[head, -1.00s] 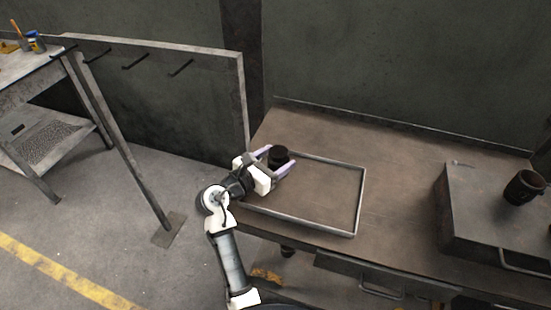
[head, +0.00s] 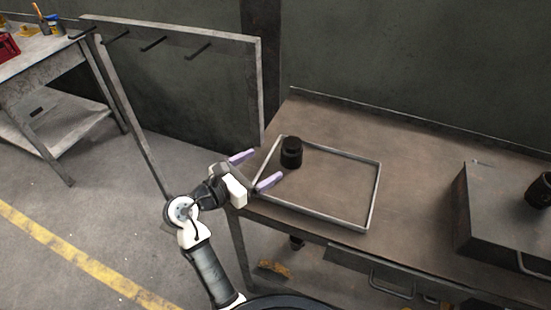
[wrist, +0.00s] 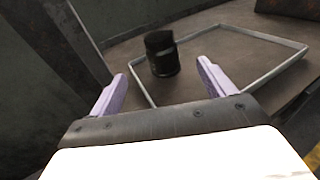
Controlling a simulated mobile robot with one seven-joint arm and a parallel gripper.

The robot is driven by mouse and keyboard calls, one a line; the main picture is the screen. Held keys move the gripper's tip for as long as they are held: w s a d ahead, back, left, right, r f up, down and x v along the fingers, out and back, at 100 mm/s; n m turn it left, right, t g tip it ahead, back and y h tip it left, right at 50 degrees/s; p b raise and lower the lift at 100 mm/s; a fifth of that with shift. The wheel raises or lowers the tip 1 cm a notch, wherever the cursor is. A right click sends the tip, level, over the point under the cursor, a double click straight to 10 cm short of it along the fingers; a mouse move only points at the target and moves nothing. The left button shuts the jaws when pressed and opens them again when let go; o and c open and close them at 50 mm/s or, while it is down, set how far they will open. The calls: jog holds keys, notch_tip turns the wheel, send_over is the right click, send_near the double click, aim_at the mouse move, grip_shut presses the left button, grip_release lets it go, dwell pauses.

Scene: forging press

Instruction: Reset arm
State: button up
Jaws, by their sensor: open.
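My gripper (head: 257,170) is open and empty, at the left edge of the workbench. Its two purple fingers are spread apart, and it also shows in the wrist view (wrist: 163,92). A black cylindrical part (head: 291,153) stands upright in the back left corner of a shallow metal-rimmed tray (head: 371,195). In the wrist view the black part (wrist: 162,54) stands beyond the fingertips, apart from them. My arm reaches up from the bottom of the head view.
The workbench (head: 420,165) carries a metal box (head: 490,215) at right, with another dark cylinder (head: 540,190) on it. A grey panel with hooks (head: 190,75) stands behind and left of my arm. A second table (head: 50,65) is at far left. Open floor lies at left.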

jog(key=shift+v, duration=1.55)
